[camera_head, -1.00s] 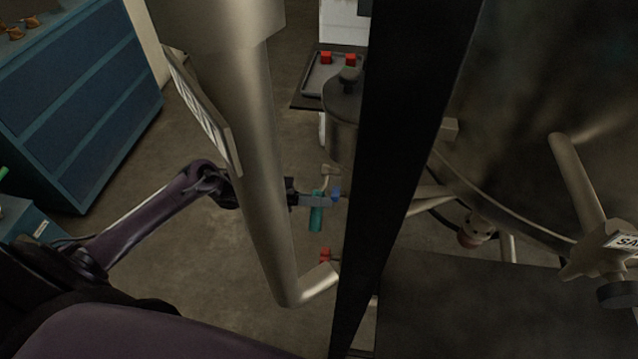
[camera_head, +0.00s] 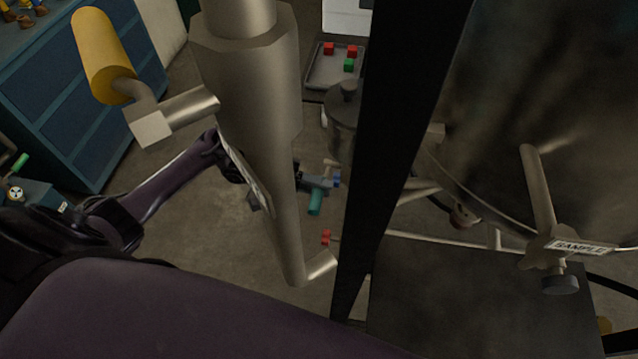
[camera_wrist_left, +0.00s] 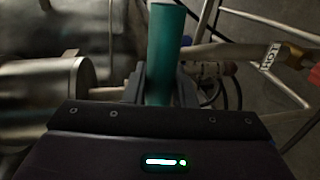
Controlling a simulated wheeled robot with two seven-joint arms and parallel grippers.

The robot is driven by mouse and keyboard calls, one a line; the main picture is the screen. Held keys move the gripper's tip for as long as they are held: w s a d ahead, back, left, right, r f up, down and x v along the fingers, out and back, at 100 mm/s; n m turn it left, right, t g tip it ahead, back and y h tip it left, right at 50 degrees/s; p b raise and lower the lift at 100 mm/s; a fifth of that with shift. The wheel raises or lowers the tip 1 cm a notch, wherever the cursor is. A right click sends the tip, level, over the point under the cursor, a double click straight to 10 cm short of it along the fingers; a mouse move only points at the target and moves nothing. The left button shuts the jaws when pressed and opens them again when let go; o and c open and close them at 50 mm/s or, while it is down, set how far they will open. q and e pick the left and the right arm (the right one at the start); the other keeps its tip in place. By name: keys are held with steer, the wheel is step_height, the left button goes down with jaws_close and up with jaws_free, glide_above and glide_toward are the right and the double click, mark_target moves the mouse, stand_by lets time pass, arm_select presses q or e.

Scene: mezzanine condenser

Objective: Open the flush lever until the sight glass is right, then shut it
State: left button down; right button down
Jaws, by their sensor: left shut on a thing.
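A teal lever handle (camera_head: 315,203) shows low behind the big vertical pipe in the head view. My left gripper (camera_head: 320,182) is shut on it, with my forearm passing behind the pipe. In the left wrist view the teal handle (camera_wrist_left: 165,60) stands upright between the fingers of my left gripper (camera_wrist_left: 160,85). I cannot tell from its markings whether this is the flush lever. No sight glass can be made out clearly. My right gripper is not in view.
A thick metal pipe (camera_head: 262,130) and a black post (camera_head: 400,130) stand close on either side. A yellow handle (camera_head: 100,55) juts out upper left. A sample valve (camera_head: 555,250) is at right. A tray (camera_head: 325,72) with red and green blocks lies behind.

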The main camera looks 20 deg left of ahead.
arm_select(q)
steer(key=shift+w+r, duration=0.1)
steer(key=shift+r, duration=0.15)
stand_by(0.3)
steer(key=c, duration=1.2)
jaws_free()
steer(key=shift+c, duration=0.2)
steer(key=shift+f, duration=0.1)
steer(key=b+v, duration=0.2)
steer(key=v, duration=0.6)
